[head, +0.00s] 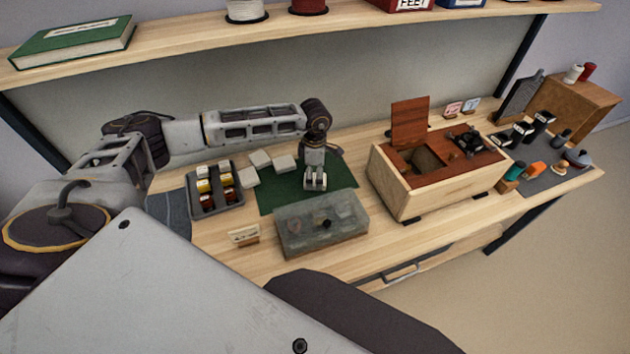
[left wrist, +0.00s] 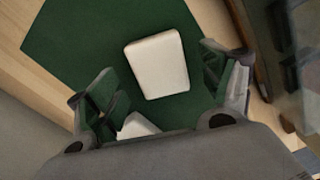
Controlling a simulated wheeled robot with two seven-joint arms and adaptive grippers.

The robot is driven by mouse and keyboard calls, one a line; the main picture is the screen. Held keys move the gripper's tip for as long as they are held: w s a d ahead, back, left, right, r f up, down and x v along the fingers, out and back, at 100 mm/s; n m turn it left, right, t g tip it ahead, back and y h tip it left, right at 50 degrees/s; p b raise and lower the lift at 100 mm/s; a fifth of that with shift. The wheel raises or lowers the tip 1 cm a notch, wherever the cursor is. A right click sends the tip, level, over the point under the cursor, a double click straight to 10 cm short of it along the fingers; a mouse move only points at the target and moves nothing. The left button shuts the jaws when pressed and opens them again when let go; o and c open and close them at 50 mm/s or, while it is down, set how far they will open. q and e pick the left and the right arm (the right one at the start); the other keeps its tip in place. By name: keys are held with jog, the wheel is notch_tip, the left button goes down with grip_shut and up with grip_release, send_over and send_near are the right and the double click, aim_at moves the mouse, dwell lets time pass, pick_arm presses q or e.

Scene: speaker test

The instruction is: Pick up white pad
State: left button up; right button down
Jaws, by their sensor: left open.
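A white pad (left wrist: 157,65) lies flat on the green mat (left wrist: 75,35) in the left wrist view, ahead of and between the fingers of my left gripper (left wrist: 160,95). The fingers are apart and do not touch it. Part of another white pad (left wrist: 136,125) shows beside the left finger, its lower part hidden. In the head view my left gripper (head: 315,182) points down over the green mat (head: 280,199). Several white pads lie to its left, one at the mat's back edge (head: 284,163) and another further left (head: 260,158). My right gripper is not in view.
A clear-lidded case (head: 322,226) stands in front of the mat. An open wooden box (head: 405,190) stands to the right. A shelf (head: 190,42) runs above the bench.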

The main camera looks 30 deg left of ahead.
pick_arm(q)
jog(key=shift+f, duration=1.05)
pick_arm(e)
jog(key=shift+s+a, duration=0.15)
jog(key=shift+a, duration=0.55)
pick_arm(q)
jog(key=shift+c, duration=0.5)
jog(key=c, duration=0.7)
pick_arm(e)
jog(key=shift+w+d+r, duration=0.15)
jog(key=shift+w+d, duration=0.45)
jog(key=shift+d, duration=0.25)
